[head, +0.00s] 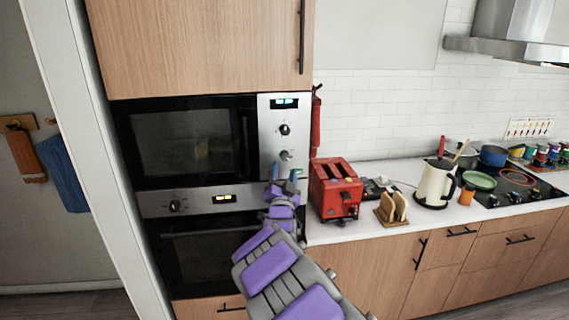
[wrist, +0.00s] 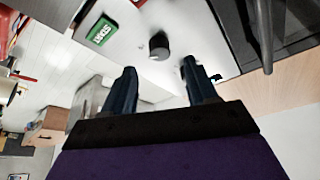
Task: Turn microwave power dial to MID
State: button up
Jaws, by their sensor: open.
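The microwave (head: 190,140) is built into the wooden cabinet, with a silver control panel on its right side. The panel has a lit display (head: 284,103), an upper dial (head: 284,129) and a lower dial (head: 285,155). My gripper (head: 284,173) is in front of the panel, just below the lower dial in the head view, and partly covers the panel's bottom. In the wrist view my gripper (wrist: 158,67) is open and empty. A dark round dial (wrist: 159,47) shows just beyond and between its fingertips, apparently untouched. The dial's setting is not readable.
A green rectangle with pale lettering (wrist: 101,32) lies near the dial in the wrist view. An oven (head: 205,255) sits below the microwave. A red toaster (head: 335,190), toast rack (head: 392,208) and cream kettle (head: 436,184) stand on the counter to the right.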

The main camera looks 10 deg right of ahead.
aim_at(285, 159)
jog(key=x, duration=0.3)
jog(key=shift+w+f, duration=0.1)
jog(key=shift+x, duration=1.25)
jog(key=c, duration=1.1)
